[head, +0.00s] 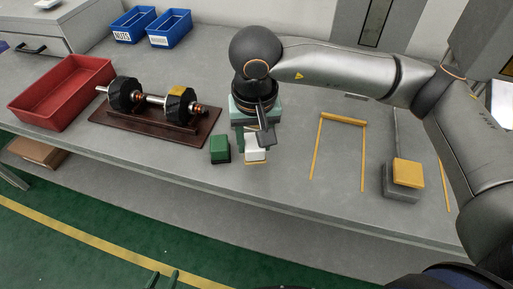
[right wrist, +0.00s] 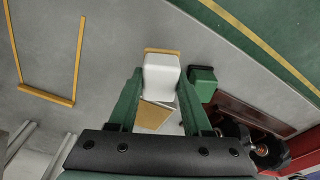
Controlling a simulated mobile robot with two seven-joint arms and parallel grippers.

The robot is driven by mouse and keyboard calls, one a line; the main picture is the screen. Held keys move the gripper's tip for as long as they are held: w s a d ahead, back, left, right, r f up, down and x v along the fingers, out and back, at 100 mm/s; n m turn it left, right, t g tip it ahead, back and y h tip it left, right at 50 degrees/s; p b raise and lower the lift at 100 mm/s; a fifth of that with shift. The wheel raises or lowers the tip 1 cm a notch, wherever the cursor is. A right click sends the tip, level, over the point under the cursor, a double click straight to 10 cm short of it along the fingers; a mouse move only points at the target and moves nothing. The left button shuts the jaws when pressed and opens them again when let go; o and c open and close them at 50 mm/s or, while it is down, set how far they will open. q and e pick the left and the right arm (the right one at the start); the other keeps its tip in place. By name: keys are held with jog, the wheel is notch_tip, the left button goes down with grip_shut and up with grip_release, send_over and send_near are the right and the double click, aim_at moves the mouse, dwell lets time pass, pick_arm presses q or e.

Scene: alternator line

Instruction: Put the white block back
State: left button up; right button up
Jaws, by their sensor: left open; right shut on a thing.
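The white block (head: 255,154) is at the middle of the bench, just right of the green block (head: 220,149). My right gripper (head: 254,141) is over it, partly hidden by its own wrist. In the right wrist view the white block (right wrist: 161,74) sits between the two green fingertips (right wrist: 161,80), which are shut on it. A short yellow mark (head: 256,163) shows at the block's front edge. I cannot tell whether the block touches the bench. My left gripper (head: 163,279) shows only its fingertips at the bottom edge, apart and empty, over the floor.
The green block also shows in the right wrist view (right wrist: 202,84), close beside the white one. A brown board (head: 119,136) with a shaft assembly and a red tray (head: 30,106) lie left. A yellow-outlined area (head: 340,155) is empty; a yellow block (head: 408,173) on a grey one stands right.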

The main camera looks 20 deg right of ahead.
aim_at(257, 149)
jog(key=f, duration=0.3)
jog(key=shift+w+d+f+p, duration=0.35)
jog(key=shift+f, duration=0.3)
jog(key=shift+f, duration=0.2)
jog(key=o, duration=1.2)
jog(key=shift+r, duration=0.1)
jog(key=r, duration=0.4)
jog(key=s+r, duration=0.1)
jog(key=r, duration=0.7)
jog(key=shift+s+a+r+b, duration=0.1)
jog(key=shift+s+a+b, duration=0.1)
jog(key=shift+b, duration=0.1)
